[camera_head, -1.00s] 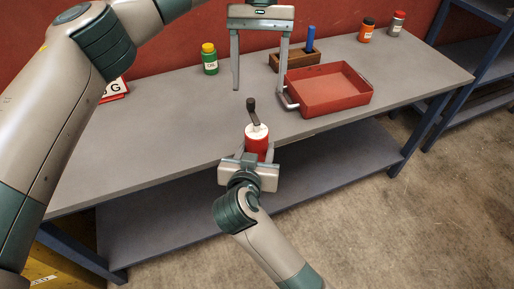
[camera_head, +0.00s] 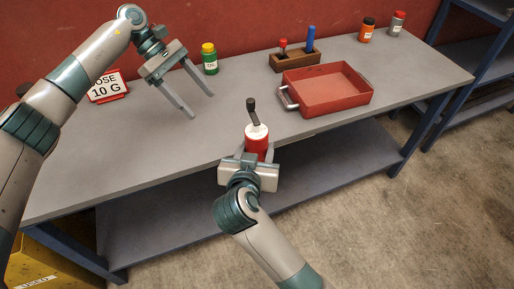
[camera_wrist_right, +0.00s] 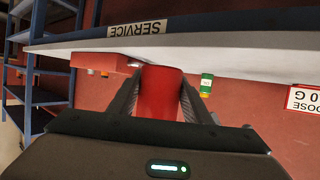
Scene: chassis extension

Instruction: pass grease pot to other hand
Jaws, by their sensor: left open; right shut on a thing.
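The grease pot (camera_head: 257,140) is red with a white top, and a dark brush handle (camera_head: 253,110) stands tilted out of it. My right gripper (camera_head: 254,160) is shut on the pot and holds it upright by the table's front edge. In the right wrist view the red pot (camera_wrist_right: 161,92) sits between the two fingers. My left gripper (camera_head: 186,102) is open and empty above the left part of the table, up and to the left of the pot and apart from it.
A red tray (camera_head: 325,104) with handles is on the table (camera_head: 120,160), right of the pot. The table's left front is clear.

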